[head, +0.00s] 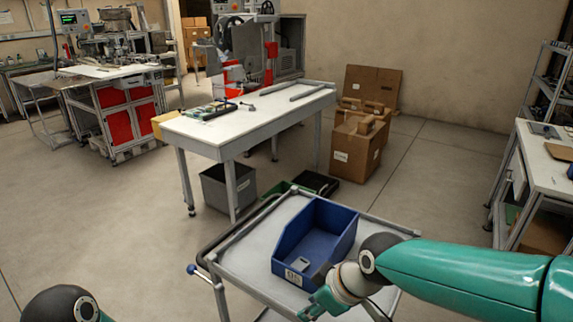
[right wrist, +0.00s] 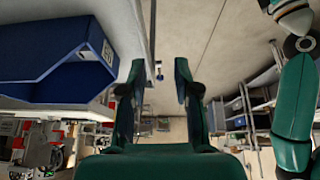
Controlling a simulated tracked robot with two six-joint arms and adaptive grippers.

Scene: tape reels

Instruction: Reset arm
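My right arm (head: 455,270) reaches in from the right in the head view. Its gripper (head: 312,310) is low at the front of the cart, just below the blue bin (head: 325,228), and partly cut off by the lower edge. In the right wrist view the gripper (right wrist: 157,85) has its two fingers apart with nothing between them. The blue bin (right wrist: 60,55) shows there at the left, beside the fingers and apart from them. Of my left arm only a dark joint (head: 60,304) shows at the bottom left; its gripper is out of view.
The bin stands on a grey cart (head: 240,262) with a raised tube rim. Behind it is a white table (head: 245,122) with a few tools on it. Cardboard boxes (head: 355,150) stand beyond. A shelf bench (head: 545,165) is at the right. The floor at the left is clear.

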